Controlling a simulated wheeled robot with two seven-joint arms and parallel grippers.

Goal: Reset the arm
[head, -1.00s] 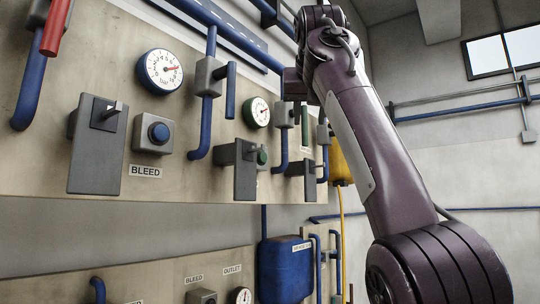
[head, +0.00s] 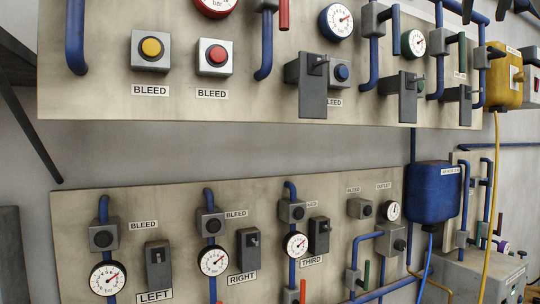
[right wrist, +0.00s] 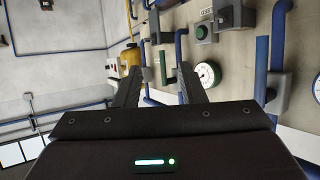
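My right gripper (right wrist: 160,74) shows in the right wrist view with its two dark fingers apart and nothing between them. It points toward the wall with pipes and gauges. In the head view, only dark tips at the top right edge (head: 484,8) show, most likely of this gripper; the rest of the right arm is out of the picture. My left gripper is not in view.
An upper panel (head: 250,105) carries valves, gauges and bleed buttons. A lower panel (head: 180,190) has LEFT, RIGHT and THIRD labels. A blue tank (head: 433,190) and yellow box (head: 503,78) stand at right. In the right wrist view, a white gauge (right wrist: 208,74) appears beside the fingers.

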